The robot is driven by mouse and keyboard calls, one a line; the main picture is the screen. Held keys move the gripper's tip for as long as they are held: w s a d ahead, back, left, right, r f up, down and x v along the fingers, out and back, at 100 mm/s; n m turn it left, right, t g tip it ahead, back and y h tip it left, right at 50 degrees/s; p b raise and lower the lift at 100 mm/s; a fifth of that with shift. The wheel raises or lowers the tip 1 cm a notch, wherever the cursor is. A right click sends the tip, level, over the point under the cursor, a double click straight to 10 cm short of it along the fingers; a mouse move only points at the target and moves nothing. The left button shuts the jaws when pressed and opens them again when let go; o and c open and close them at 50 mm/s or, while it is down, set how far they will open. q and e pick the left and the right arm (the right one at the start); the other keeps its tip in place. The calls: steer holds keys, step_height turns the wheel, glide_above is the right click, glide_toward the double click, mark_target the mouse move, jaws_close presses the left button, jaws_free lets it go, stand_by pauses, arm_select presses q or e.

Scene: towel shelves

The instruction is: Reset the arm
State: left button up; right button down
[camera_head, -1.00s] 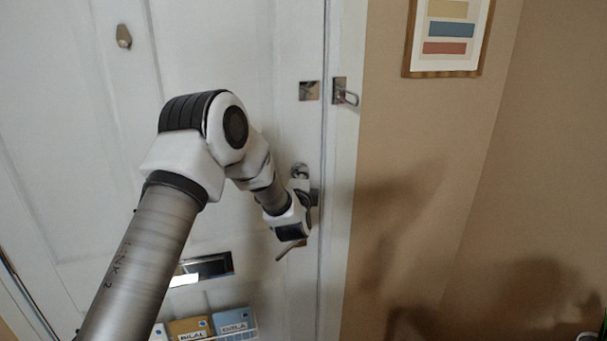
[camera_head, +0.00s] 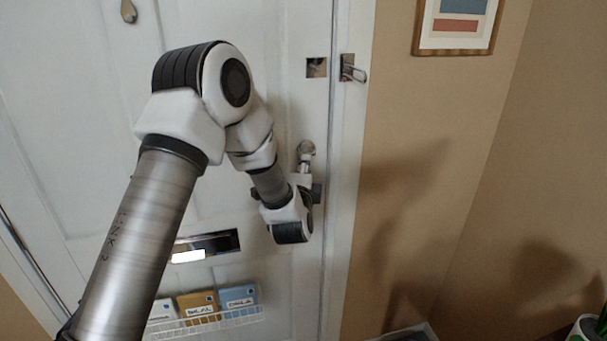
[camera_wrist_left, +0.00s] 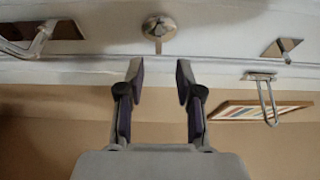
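My left arm comes in from the left in the head view and bends down in front of a white door (camera_head: 245,85). Its left gripper (camera_wrist_left: 160,80) shows best in the left wrist view: its two fingers are apart with nothing between them. In the head view the gripper is mostly hidden behind the wrist, near the door's right edge. A round metal knob (camera_wrist_left: 158,27) lies ahead, beyond the fingertips and apart from them; a round metal knob (camera_head: 305,148) also shows above the wrist in the head view. My right gripper is in neither view.
A metal latch (camera_head: 351,70) sits on the door frame, right of a small plate (camera_head: 316,67). A mail slot (camera_head: 208,245) and a wire rack (camera_head: 215,323) with cards are lower on the door. A framed picture (camera_head: 457,46) hangs on the tan wall (camera_head: 430,130), whose middle is clear.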

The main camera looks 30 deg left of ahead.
arm_select(q)
steer(key=v, duration=0.4)
